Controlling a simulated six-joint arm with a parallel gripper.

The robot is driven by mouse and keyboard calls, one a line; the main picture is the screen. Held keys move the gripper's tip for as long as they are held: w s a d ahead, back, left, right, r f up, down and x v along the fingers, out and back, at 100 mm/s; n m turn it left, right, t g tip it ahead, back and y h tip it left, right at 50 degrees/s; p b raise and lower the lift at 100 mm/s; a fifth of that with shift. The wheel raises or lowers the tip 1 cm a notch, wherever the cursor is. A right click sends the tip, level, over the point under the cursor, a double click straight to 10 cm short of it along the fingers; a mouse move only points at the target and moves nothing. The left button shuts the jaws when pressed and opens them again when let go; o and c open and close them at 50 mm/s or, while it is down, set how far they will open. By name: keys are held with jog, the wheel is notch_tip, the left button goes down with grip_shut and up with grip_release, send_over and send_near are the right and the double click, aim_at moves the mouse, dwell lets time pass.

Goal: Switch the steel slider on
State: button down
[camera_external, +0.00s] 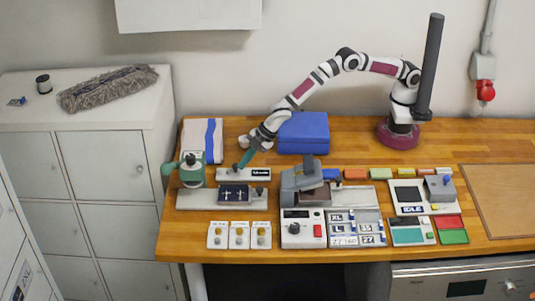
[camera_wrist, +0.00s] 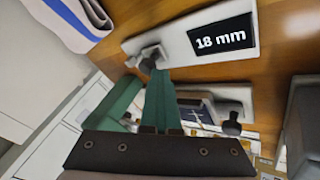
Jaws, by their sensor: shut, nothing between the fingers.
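A small grey metal piece (camera_wrist: 148,57) sits at the left end of a white plate (camera_wrist: 182,48) labelled "18 mm"; it looks like the steel slider, but I cannot be certain. The plate also shows in the external view (camera_external: 230,175), behind the grey fixture. My gripper (camera_external: 241,164) has teal fingers, shut and empty, pointing down at the plate's left part. In the wrist view its fingertips (camera_wrist: 160,73) appear right by the metal piece and partly cover its near side; I cannot tell whether they touch.
A green hand press (camera_external: 191,170) stands left of the gripper. A long grey fixture (camera_external: 190,200) with a dark knob (camera_wrist: 232,126) lies in front of the plate. A blue case (camera_external: 304,130) is behind, and a grey machine (camera_external: 300,185) is to the right.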

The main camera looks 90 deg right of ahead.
jog(key=shift+w+r, duration=0.1)
jog(key=s, duration=0.1)
jog(key=s+a, duration=0.2)
jog(key=shift+s+r, duration=0.25)
jog(key=shift+s, duration=0.1)
jog(key=v, duration=1)
jog(key=shift+s+d, duration=0.1)
jog(key=s+d+r+m+g+h, duration=0.1)
jog(key=s+d+r+m, duration=0.15)
jog(key=d, duration=0.25)
jog(key=s+d+r+m+h, duration=0.1)
jog(key=s+d+r+m, duration=0.15)
jog(key=d, duration=0.35)
jog(key=s+d+r+m+g, duration=0.25)
jog(key=s+d, duration=0.25)
jog(key=s, duration=0.3)
jog(key=s+d+r+m+g, duration=0.1)
jog(key=s+d+r+m, duration=0.15)
jog(key=s+d, duration=0.35)
jog(key=s+a+f+m+g+y, duration=0.1)
jog(key=s+m, duration=0.6)
jog(key=s, duration=1.2)
jog(key=shift+f+g+y, duration=0.15)
jog(key=shift+g+y, duration=0.5)
jog(key=shift+y, duration=0.05)
